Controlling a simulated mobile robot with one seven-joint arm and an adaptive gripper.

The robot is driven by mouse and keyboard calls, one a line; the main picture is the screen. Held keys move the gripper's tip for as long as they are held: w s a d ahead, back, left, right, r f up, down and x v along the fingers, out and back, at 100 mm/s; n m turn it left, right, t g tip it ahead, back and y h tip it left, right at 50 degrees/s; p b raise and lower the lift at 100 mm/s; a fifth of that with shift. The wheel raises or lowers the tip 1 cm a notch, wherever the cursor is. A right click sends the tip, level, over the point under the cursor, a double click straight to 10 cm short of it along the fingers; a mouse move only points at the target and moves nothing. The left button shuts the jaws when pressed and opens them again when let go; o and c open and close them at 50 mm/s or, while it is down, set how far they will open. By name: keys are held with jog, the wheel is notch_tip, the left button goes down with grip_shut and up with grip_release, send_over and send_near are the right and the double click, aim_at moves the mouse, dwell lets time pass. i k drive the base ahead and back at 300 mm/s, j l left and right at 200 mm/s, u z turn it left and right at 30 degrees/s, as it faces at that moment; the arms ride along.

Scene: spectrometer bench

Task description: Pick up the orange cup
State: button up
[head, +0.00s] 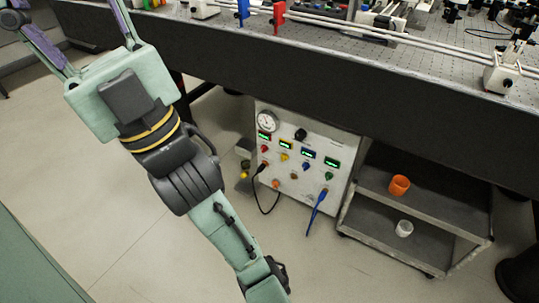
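The orange cup (399,186) stands upright on the upper shelf of a grey cart, at the right of the head view. Nothing hides it. My gripper (68,22) is at the top left, close to the camera and far from the cup. Its two purple-sided fingers spread wide apart, and nothing shows between them. The fingertips are partly cut off by the frame edge.
The grey cart (437,201) stands partly under the optical bench (330,75), whose edge overhangs near the cup. A white cup (404,228) is on the lower shelf. A control box (309,132) with cables stands left of the cart. Floor in front is clear.

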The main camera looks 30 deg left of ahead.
aim_at(399, 184)
jog(key=l+u, duration=0.3)
jog(key=l, duration=0.6)
jog(key=l+u, duration=0.3)
jog(key=l, duration=0.6)
jog(key=i, duration=0.35)
